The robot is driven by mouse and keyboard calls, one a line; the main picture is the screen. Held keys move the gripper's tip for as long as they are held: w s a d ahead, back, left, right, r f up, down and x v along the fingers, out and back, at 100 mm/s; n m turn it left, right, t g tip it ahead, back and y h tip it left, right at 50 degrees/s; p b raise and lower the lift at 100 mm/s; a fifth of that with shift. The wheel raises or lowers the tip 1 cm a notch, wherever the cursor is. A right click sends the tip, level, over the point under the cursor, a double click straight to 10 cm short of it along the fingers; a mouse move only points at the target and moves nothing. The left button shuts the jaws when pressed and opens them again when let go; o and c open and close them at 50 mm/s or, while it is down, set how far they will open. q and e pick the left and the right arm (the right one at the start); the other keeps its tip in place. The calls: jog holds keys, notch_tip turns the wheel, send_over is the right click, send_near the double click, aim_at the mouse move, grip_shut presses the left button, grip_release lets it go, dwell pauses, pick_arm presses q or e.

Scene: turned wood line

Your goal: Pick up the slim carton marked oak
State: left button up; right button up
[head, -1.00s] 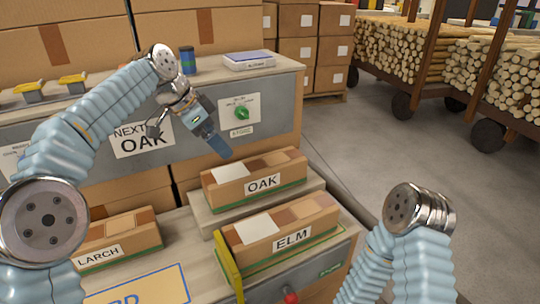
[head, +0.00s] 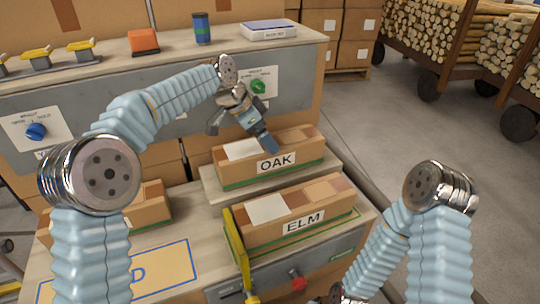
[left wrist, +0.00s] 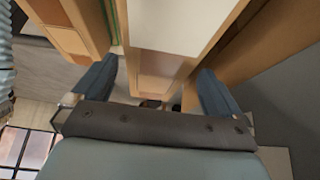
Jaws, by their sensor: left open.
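The slim carton marked OAK (head: 285,163) lies on a raised light board, its label facing me. My left gripper (head: 268,144) points down at the top of this carton, near its middle. In the left wrist view the open fingers stand on either side of a carton top with white and brown patches (left wrist: 160,64). Whether the fingers touch it cannot be told. In the head view one finger shows clearly and the other is mostly hidden. My right arm shows at the lower right, but its fingers are out of view.
The carton marked ELM (head: 290,215) lies in front of the OAK one, beside a yellow upright plate (head: 237,248). Another carton (head: 150,206) at left is partly behind my arm. A grey panel with a green knob (head: 258,86) stands behind. Open floor lies to the right.

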pick_arm(q)
jog(key=shift+x, duration=0.9)
jog(key=shift+r, duration=0.1)
jog(key=c, duration=1.5)
jog(key=shift+o, duration=0.2)
